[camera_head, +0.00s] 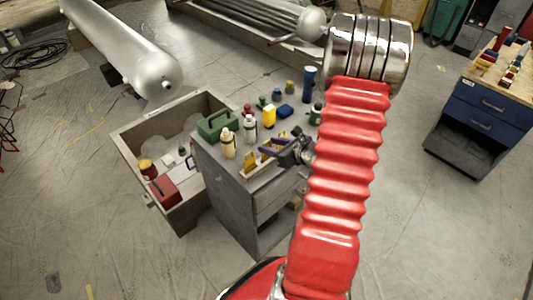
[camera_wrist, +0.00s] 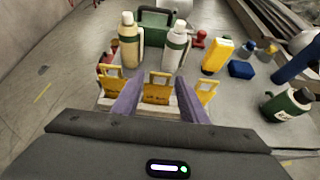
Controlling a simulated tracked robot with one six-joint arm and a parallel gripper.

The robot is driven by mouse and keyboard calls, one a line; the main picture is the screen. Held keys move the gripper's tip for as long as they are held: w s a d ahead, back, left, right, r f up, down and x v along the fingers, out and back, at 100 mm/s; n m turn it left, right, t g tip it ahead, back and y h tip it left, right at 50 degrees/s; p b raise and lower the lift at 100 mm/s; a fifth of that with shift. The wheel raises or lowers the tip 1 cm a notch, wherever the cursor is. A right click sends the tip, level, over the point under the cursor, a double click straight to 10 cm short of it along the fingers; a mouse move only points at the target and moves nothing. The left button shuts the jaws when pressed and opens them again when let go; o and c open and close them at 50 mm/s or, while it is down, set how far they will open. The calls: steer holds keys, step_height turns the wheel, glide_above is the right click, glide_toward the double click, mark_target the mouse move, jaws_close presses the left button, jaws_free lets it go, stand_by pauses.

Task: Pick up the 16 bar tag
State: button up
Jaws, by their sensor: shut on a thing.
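Several yellow tags stand in a row in a small pale holder (camera_wrist: 110,103) on the grey cabinet: a left tag (camera_wrist: 110,78), a middle tag (camera_wrist: 158,92) and a right tag (camera_wrist: 206,92). Their print is too small to read, so I cannot tell which one says 16 bar. My gripper (camera_wrist: 157,88) has its purple fingers on either side of the middle tag and is shut on it. The tag still looks upright in the row. In the head view my gripper (camera_head: 272,152) is over the holder (camera_head: 253,170), partly hiding it.
Two bottles (camera_wrist: 129,45) (camera_wrist: 175,48) and a green box (camera_wrist: 155,25) stand just behind the tags. A yellow bottle (camera_head: 268,117) and a blue block (camera_head: 285,110) are farther back. An open crate (camera_head: 130,140) stands left of the cabinet.

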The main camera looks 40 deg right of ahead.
step_height(320, 180, up, 10)
stand_by(0.9)
stand_by(0.4)
